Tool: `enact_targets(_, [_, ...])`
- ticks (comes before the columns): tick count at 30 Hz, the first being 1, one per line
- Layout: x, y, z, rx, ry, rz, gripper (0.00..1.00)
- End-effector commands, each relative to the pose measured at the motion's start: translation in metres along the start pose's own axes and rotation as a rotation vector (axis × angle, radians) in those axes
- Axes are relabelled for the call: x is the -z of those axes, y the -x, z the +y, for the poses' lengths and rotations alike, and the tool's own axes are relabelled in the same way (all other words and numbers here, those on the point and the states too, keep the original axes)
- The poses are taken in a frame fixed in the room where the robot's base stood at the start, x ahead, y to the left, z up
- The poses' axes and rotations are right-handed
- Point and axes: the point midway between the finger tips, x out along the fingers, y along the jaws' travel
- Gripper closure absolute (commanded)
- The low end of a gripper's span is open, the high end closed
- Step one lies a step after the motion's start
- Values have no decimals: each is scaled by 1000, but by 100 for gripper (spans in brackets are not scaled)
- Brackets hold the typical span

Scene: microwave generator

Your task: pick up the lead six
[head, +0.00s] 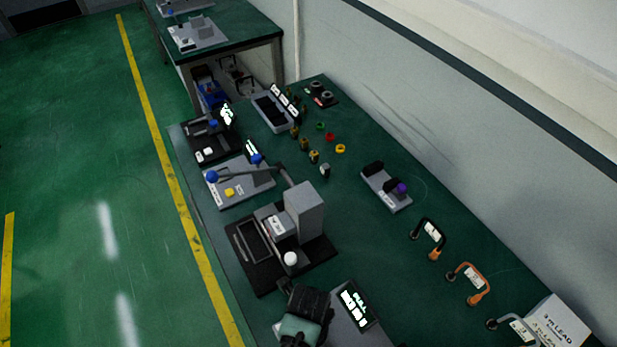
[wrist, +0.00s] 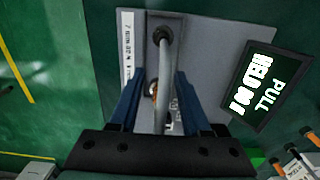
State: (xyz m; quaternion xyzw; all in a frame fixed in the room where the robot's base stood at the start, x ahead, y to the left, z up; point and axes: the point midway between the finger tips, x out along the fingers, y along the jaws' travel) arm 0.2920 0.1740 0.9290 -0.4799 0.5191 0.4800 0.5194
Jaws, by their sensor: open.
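A grey lead (wrist: 168,75) stands at a grey plate in the wrist view, with a dark round connector at its upper end and a brassy part lower down. I cannot read a number on it. My gripper (wrist: 156,100) is open, with one blue finger on each side of this lead. I cannot tell whether either finger touches it. In the head view, my arm's end hides this lead. Other leads lie along the right of the bench: a black one (head: 432,236), an orange one (head: 469,281) and a grey one (head: 512,326).
A dark sign reading PULL (wrist: 266,87) stands right of the plate, and also shows in the head view (head: 354,304). A grey press-like fixture (head: 303,212) stands behind my gripper. A white box marked LEAD (head: 557,325) is at the lower right. The bench between has free room.

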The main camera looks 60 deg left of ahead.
Motion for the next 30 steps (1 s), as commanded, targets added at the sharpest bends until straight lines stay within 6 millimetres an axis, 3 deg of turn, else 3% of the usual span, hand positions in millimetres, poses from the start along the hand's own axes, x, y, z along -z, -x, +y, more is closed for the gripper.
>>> enact_targets(3, [0, 0, 0, 0, 0, 0, 52])
enact_targets(11, [0, 0, 0, 0, 0, 0, 99])
enact_targets(30, [0, 8, 0, 1, 0, -1, 100])
